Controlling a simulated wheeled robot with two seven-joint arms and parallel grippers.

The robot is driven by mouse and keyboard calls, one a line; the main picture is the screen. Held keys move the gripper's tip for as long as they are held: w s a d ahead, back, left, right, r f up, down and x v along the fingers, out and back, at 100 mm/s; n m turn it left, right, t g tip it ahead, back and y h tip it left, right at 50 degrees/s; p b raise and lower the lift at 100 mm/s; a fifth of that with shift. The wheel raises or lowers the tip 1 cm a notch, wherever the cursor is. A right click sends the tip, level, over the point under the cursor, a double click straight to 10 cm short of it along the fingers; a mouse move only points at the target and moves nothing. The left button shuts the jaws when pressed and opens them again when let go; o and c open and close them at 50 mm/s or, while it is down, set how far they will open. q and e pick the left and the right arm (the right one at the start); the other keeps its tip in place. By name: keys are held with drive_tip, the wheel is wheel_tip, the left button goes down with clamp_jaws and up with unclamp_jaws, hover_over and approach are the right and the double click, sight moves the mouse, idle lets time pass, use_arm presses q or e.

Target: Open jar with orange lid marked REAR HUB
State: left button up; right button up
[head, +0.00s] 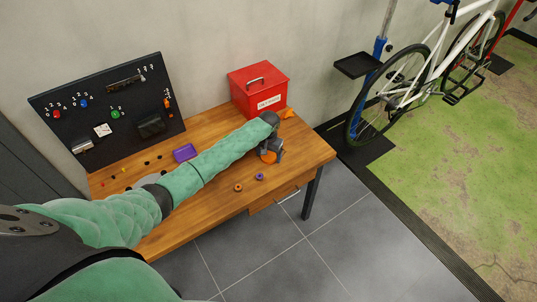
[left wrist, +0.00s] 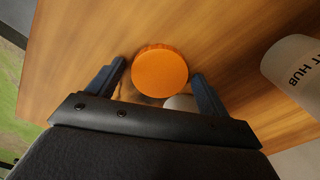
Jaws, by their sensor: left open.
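A round orange lid (left wrist: 160,72) sits between the two fingers of my left gripper (left wrist: 158,68) in the left wrist view. The fingers are open, one on each side, with gaps beside the lid. The jar under it is mostly hidden, and I see no REAR HUB marking. The orange lid (head: 268,157) also shows in the head view under my left gripper (head: 271,151), near the table's right part. A white jar (left wrist: 296,66) with lettering ending in "T HUB" stands to the right in the wrist view. My right gripper is not in view.
A red box (head: 259,92) stands at the back of the wooden table (head: 222,200). A purple tray (head: 185,152) and two small rings (head: 238,187) lie on the table. A black pegboard (head: 105,105) leans at the wall.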

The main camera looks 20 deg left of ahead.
sight(269, 156)
use_arm(q)
drive_tip(key=shift+s, duration=0.1)
drive_tip(key=shift+r, duration=0.2)
wheel_tip(269, 156, up, 6)
drive_tip(key=shift+r+b, duration=0.1)
drive_tip(key=shift+b, duration=1.05)
drive_tip(key=shift+r+b, duration=0.6)
drive_tip(key=shift+r, duration=2.2)
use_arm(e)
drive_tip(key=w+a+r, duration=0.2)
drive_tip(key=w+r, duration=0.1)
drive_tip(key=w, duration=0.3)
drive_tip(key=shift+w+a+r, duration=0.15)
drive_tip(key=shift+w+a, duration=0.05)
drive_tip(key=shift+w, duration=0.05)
